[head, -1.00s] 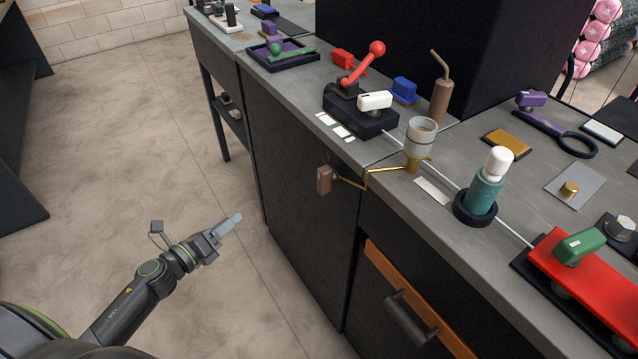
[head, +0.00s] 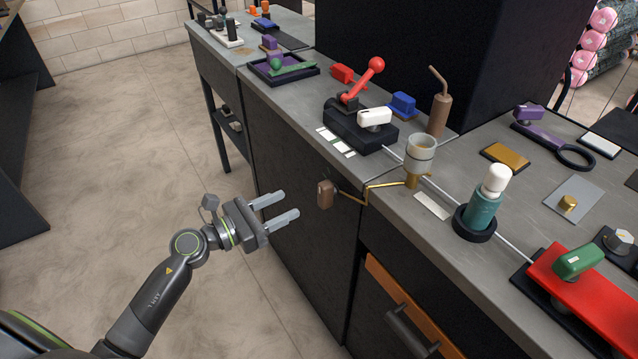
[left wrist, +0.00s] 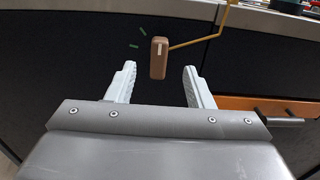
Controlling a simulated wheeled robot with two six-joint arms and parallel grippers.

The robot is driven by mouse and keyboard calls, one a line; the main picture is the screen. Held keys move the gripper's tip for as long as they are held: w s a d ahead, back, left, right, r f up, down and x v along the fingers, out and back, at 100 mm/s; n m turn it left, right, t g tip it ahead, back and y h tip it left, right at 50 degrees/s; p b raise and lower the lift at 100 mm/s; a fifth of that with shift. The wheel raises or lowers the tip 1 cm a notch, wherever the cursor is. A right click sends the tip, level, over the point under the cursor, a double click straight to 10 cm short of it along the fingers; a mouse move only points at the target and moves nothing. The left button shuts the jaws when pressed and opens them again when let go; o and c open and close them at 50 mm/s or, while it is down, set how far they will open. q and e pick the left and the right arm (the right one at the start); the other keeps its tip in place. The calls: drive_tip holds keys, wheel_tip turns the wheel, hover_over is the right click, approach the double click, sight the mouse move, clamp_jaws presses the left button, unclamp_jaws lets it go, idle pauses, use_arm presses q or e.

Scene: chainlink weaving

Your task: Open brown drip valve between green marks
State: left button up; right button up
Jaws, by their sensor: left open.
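The brown drip valve handle (head: 325,194) hangs in front of the dark cabinet face, at the end of a thin brass pipe (head: 385,186) from the glass cup fitting. In the left wrist view the brown handle (left wrist: 159,58) is nearly upright, with a pale stripe near its top. Two short green marks (left wrist: 138,38) are on the dark panel to its upper left. My left gripper (head: 283,207) is open and empty, left of the handle and apart from it. In the left wrist view the handle shows between and beyond the open fingertips (left wrist: 159,70). My right gripper is not in view.
The grey counter edge (head: 290,120) runs above the valve. A clear cup (head: 421,153) stands by the pipe. A drawer with an orange front (head: 385,285) and dark handle is to the lower right. The floor on the left is clear.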

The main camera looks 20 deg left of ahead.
sight(320, 189)
use_arm(q)
drive_tip(key=p+x, duration=0.1)
drive_tip(key=x, duration=0.8)
drive_tip(key=shift+w+d+p, duration=0.1)
drive_tip(key=shift+p, duration=0.2)
drive_tip(key=shift+w+d, duration=0.2)
drive_tip(key=shift+w, duration=0.1)
drive_tip(key=c, duration=1)
